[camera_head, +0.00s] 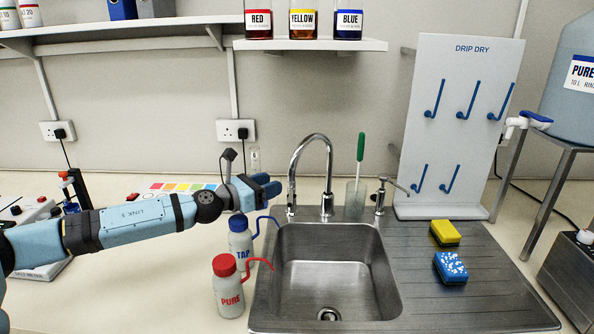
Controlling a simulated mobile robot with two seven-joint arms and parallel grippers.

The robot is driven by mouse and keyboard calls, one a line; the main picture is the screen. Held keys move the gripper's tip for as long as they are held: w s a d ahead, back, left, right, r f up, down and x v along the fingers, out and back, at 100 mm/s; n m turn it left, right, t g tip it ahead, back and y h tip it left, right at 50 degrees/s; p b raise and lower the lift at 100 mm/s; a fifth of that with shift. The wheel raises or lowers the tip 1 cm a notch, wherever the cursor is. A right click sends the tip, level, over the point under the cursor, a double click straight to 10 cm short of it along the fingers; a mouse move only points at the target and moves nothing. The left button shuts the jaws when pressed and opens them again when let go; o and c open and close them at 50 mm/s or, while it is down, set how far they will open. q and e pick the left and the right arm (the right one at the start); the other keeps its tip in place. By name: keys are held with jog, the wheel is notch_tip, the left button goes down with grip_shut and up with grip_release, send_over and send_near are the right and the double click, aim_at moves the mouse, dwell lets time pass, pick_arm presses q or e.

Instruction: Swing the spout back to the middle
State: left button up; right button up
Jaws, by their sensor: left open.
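My right gripper is not in view.
A blue-capped TAP bottle (241,242) and a red-capped PURE bottle (228,290) stand left of the sink, below my left wrist. A beaker with a green-handled brush (360,147) and a soap pump (380,193) stand right of the spout. Sponges (445,233) lie on the drainboard.

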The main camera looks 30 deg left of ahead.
aim_at(289, 178)
pick_arm(q)
jog(key=p+x, duration=0.2)
jog(key=x, duration=0.5)
jog(key=shift+w+d, duration=0.15)
jog(key=shift+w, duration=0.15)
jog(key=shift+p+x, duration=0.3)
jog(key=shift+x, duration=0.45)
jog(key=shift+f, duration=0.1)
jog(key=shift+c, duration=0.2)
grip_shut()
